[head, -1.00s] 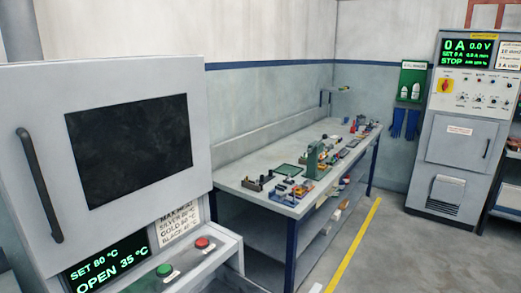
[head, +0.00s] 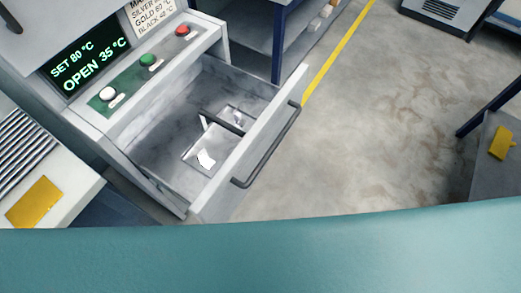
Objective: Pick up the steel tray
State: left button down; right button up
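A flat grey tray-like piece, which looks like the steel tray (head: 193,157), lies inside the open drawer (head: 272,122) of the grey cabinet. A dark bar (head: 222,123) on a light post spans above it, like a carrying handle. A small white piece (head: 206,159) lies on its near part, and another small light piece lies beyond the bar. The tray's far edge is hard to make out against the drawer floor. Neither of my grippers is in view.
The drawer front has a long dark handle (head: 268,145). Buttons and a display reading "OPEN 35 °C" (head: 95,66) sit above the drawer. A bench with a yellow pad (head: 34,203) is at left. Floor right of the drawer is clear; a grey surface holds a yellow piece (head: 502,142).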

aim_at(219, 138)
jog(key=i+l+u, duration=0.1)
jog(key=l+u, duration=0.25)
jog(key=l, duration=0.25)
jog(key=l+u, duration=0.3)
jog(key=l, duration=0.3)
